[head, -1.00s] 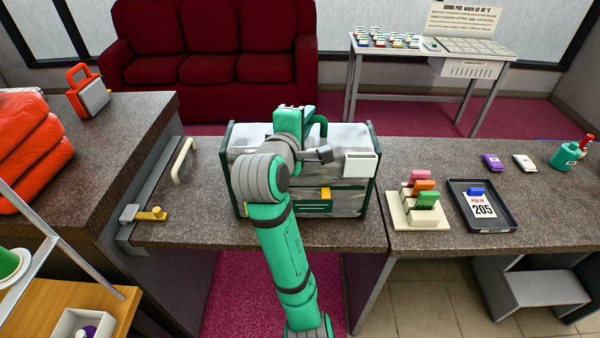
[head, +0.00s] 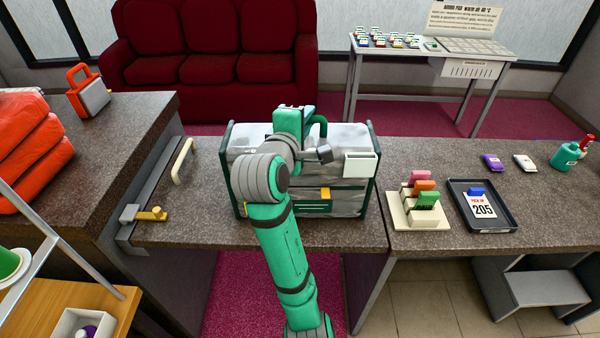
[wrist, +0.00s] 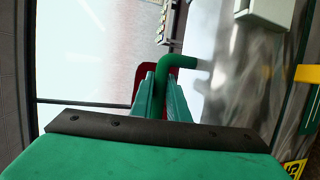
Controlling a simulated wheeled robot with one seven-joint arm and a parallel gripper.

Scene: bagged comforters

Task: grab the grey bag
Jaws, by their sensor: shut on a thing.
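The grey bag (head: 345,198) is a translucent grey block with dark green edges, a yellow tab and a white tag. It stands on the brown speckled counter, behind my arm. Its green handle (head: 320,121) rises from the top. In the wrist view the green handle (wrist: 178,62) runs between the fingers of my gripper (wrist: 165,82), which are shut on it. The bag's grey side (wrist: 235,85) fills the right of that view. In the head view my wrist hides the fingertips and part of the bag's top.
A rack of coloured tags (head: 420,208) and a dark tray (head: 463,222) with a 205 card stand right of the bag. Red bags (head: 30,150) are stacked on the left counter. A pale handle (head: 182,160) and a brass latch (head: 152,214) sit left of the bag.

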